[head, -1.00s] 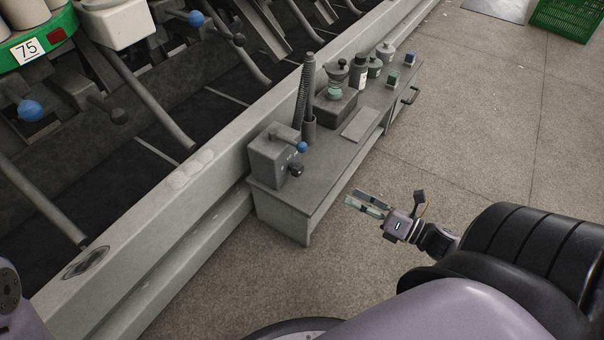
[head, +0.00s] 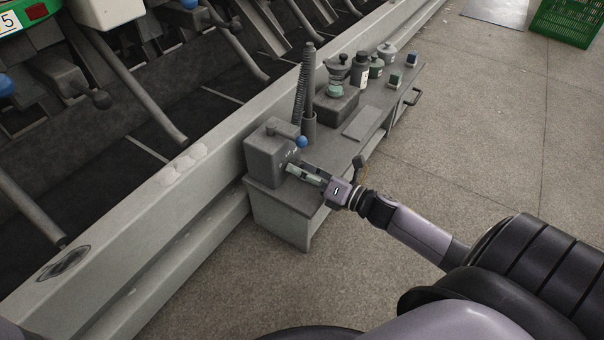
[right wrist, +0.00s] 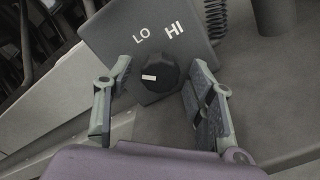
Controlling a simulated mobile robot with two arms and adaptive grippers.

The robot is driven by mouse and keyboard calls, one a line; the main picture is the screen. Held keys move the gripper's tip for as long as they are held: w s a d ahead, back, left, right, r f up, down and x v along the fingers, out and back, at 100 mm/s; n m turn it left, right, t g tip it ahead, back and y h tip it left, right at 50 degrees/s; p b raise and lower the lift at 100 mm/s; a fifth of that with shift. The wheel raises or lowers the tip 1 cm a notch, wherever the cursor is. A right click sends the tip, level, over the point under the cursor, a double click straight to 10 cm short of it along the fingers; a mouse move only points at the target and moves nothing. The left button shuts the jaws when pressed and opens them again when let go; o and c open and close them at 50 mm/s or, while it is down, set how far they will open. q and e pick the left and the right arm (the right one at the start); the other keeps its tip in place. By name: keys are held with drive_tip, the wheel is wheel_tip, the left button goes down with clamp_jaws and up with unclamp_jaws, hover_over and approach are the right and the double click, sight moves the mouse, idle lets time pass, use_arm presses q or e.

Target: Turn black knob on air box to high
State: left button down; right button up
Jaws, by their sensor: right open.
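The air box (head: 265,150) is a grey box at the near end of the low bench, with a blue ball-tipped lever on top. In the right wrist view the box face (right wrist: 128,58) carries the white marks LO and HI. The black knob (right wrist: 162,78) sits below them, and its white mark points left, towards the LO side. My right gripper (head: 293,168) is at the box front in the head view. In the right wrist view the right gripper (right wrist: 158,76) is open, with its fingers on both sides of the knob and visible gaps. My left gripper is out of view.
The bench (head: 285,195) also holds a ribbed hose (head: 304,85), a dark block with a green-banded pot (head: 338,75), a flat plate (head: 362,124) and several small containers. A machine rail (head: 150,205) runs behind it.

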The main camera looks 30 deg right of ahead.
drive_tip(key=shift+c, duration=0.2)
drive_tip(key=c, duration=1.1)
